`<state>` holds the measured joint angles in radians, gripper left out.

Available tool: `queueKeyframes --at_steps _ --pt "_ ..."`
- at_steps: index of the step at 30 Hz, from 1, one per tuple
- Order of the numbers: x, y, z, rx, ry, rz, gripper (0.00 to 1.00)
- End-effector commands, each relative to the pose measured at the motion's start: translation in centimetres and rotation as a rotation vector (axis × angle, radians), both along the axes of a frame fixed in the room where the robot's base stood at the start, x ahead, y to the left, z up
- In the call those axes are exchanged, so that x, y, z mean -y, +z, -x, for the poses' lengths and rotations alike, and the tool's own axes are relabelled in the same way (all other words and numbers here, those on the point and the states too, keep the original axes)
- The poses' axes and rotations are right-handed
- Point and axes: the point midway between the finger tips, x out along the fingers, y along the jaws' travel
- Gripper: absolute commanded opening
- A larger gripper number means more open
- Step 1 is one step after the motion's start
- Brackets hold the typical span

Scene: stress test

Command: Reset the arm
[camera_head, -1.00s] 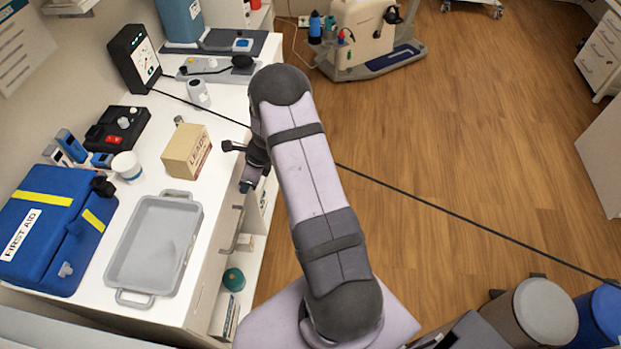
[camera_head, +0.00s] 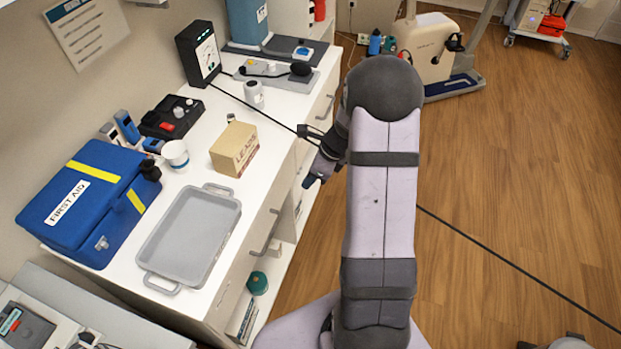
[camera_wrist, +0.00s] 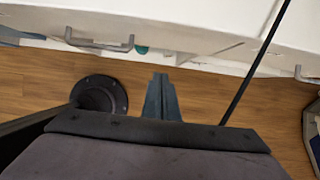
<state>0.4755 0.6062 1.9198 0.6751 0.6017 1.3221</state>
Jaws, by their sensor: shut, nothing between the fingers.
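My gripper (camera_head: 311,180) hangs beside the counter's right edge in the head view, over the floor side and partly hidden behind my arm. In the wrist view my gripper (camera_wrist: 160,80) shows its two dark fingers together, with nothing between them. My arm stretches up the middle of the head view. The gripper appears apart from the counter front and its drawer handles.
The white counter (camera_head: 262,192) holds a grey tray (camera_head: 150,262), a LEADS box (camera_head: 232,150), a white cup (camera_head: 175,154) and a blue first aid bag (camera_head: 75,215). A black cable (camera_head: 480,243) crosses the scene near my gripper. Wooden floor lies open at right.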

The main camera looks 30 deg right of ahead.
Motion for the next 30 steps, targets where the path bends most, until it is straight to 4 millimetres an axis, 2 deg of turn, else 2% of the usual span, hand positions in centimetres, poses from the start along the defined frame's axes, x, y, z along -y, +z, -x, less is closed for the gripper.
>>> queueKeyframes --at_steps 12,17,20,23,26,30 --pt "0.2 0.7 0.3 0.0 0.007 0.002 0.0" --pt "0.2 0.6 0.3 0.023 0.09 0.025 0.0" --pt "0.1 0.6 0.4 0.054 0.211 0.055 0.0" --pt "0.0 0.5 0.9 0.087 0.405 0.104 0.0" --pt "-0.3 -0.3 2.8 0.098 0.642 0.144 0.0" --pt "-1.3 -1.9 7.1 0.085 0.966 0.153 0.0"
